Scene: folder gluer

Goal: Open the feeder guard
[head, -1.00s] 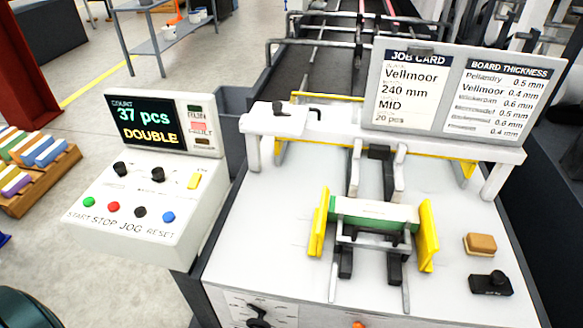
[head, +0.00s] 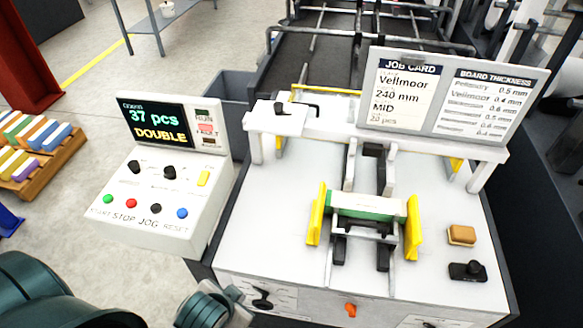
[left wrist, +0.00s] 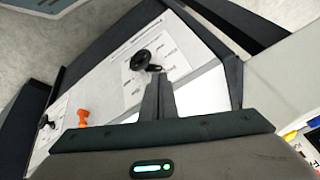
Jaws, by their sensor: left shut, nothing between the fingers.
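The feeder (head: 300,205) is a white table under a white crossbar (head: 370,133). Yellow-edged parts that look like the guard (head: 455,165) show at the crossbar; a clear panel cannot be made out. A small black handle-like piece (head: 280,108) is on the crossbar's left end. My left gripper (left wrist: 157,95) is shut and empty, its fingertips near a black rotary knob (left wrist: 147,61) on the front panel; I cannot tell whether they touch. In the head view, the knob (head: 262,298) is low on the machine's front, right of my left wrist. My right gripper is not in view.
A control console (head: 150,205) stands left of the feeder, its display reading 37 pcs and DOUBLE. A green-and-white stack (head: 365,205) sits between yellow side guides. An orange knob (head: 350,310) is on the front panel. Job card signs (head: 405,95) stand above the crossbar.

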